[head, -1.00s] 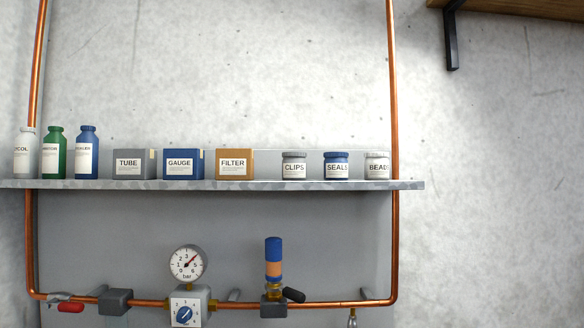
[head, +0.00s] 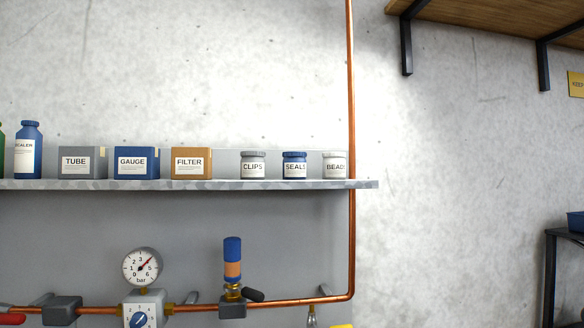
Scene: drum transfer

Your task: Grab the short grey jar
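A short grey jar (head: 253,166) labelled CLIPS stands upright on the grey shelf (head: 200,185) in the head view. To its right stand a short blue jar (head: 294,166) labelled SEALS and a short whitish jar (head: 335,166) whose label begins BEAD. The copper pipe passes at the right edge of the BEAD jar. Neither of my grippers shows in the head view.
Left of the jars stand boxes labelled TUBE (head: 83,163), GAUGE (head: 136,163) and FILTER (head: 191,163), and a tall blue bottle (head: 28,150). Below the shelf run a copper pipe (head: 290,302) and a pressure gauge (head: 142,267). A wooden shelf (head: 490,22) hangs at upper right.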

